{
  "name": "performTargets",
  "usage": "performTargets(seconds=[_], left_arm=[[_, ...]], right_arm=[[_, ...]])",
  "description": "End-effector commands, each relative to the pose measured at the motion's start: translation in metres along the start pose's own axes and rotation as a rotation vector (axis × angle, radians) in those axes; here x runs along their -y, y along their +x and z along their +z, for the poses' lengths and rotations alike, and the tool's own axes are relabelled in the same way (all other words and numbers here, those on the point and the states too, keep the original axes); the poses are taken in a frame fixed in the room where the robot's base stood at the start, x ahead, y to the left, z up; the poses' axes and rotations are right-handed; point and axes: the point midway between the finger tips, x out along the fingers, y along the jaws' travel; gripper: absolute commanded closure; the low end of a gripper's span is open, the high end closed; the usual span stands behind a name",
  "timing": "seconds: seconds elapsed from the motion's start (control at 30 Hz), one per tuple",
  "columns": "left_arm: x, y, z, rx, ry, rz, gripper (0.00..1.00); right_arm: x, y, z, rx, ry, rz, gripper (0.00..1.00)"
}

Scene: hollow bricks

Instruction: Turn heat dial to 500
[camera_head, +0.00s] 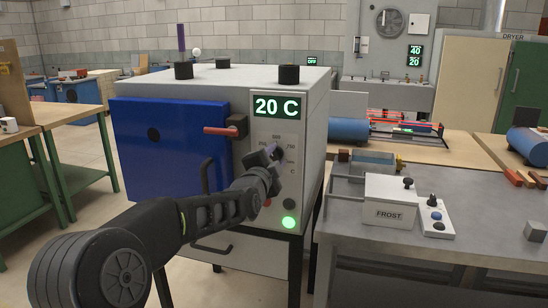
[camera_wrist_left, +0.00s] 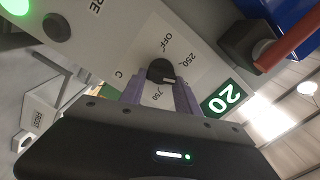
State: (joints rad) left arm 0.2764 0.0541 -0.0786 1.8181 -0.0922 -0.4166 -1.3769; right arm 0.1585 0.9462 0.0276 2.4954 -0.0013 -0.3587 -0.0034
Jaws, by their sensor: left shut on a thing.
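The heat dial (camera_wrist_left: 161,71) is a round black knob with a pale mark, on the white front panel of a furnace (camera_head: 308,106). Labels OFF, 250, 750 and C show around it in the left wrist view; I cannot read the mark's exact setting. My left gripper (camera_wrist_left: 160,88) has its two purple fingers on either side of the knob, shut on it. In the head view the left gripper (camera_head: 275,155) reaches the panel and mostly hides the dial. The green display (camera_head: 278,107) above reads 20 C. My right gripper is not in view.
A blue furnace door (camera_head: 160,150) with a red-handled latch (camera_head: 222,130) is left of the panel. Below the dial are a lit green lamp (camera_head: 288,222) and a black button (camera_head: 289,204). A bench with a FROST box (camera_head: 390,204) stands to the right.

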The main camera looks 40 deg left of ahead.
Motion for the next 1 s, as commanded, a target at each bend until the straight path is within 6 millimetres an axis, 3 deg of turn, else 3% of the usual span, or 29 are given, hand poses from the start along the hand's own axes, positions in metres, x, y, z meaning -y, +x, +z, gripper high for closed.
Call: performTargets(seconds=[0.5,1.0], left_arm=[[-0.0032,0.0001,0.0003,0.0,0.374,0.001,1.0],[-0.0043,0.0,0.0007,-0.001,0.434,0.002,1.0]], right_arm=[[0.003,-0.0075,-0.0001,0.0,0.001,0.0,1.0],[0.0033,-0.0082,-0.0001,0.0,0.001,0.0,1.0]])
